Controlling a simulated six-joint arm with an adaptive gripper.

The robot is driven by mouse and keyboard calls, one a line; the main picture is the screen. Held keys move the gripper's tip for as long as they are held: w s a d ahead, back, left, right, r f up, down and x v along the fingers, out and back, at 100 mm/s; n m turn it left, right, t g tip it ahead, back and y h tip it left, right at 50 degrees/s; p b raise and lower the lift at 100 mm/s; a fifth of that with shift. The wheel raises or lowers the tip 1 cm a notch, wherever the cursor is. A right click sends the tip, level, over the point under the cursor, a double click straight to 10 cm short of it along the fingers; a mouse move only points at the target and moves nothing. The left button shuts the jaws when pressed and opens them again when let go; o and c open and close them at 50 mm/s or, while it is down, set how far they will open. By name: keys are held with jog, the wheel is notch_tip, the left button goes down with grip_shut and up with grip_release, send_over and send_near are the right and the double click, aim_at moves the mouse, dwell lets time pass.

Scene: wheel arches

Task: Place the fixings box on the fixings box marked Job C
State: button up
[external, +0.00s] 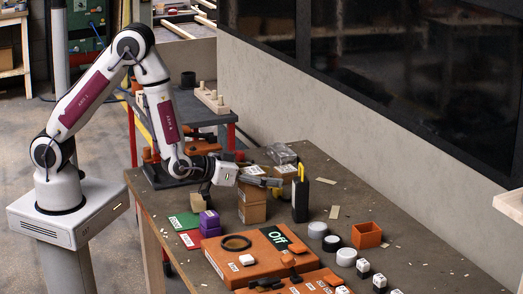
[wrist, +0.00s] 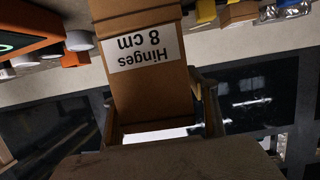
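My gripper (external: 265,182) is level, pointing right, just above a stack of brown cardboard boxes (external: 252,212) on the bench. A pale label faces left on the upper box. Another cardboard box (external: 284,173) stands behind the fingers. In the wrist view, a tall cardboard box (wrist: 150,95) carries an upside-down label reading "Hinges 8 cm", with another cardboard surface (wrist: 132,18) against it. A blurred brown surface (wrist: 165,165) fills the bottom edge; I cannot tell what it is. No "Job C" marking is legible.
A black case with a yellow loop (external: 300,200) stands right of the stack. A large orange case (external: 262,256) lies in front. Purple blocks (external: 210,221), white and black rolls (external: 318,230) and an orange bin (external: 367,235) are nearby.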

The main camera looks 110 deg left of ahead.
aim_at(246, 172)
jog(key=shift+r, duration=0.15)
dwell(0.3)
jog(key=shift+v, duration=3.75)
jog(key=shift+r, duration=0.15)
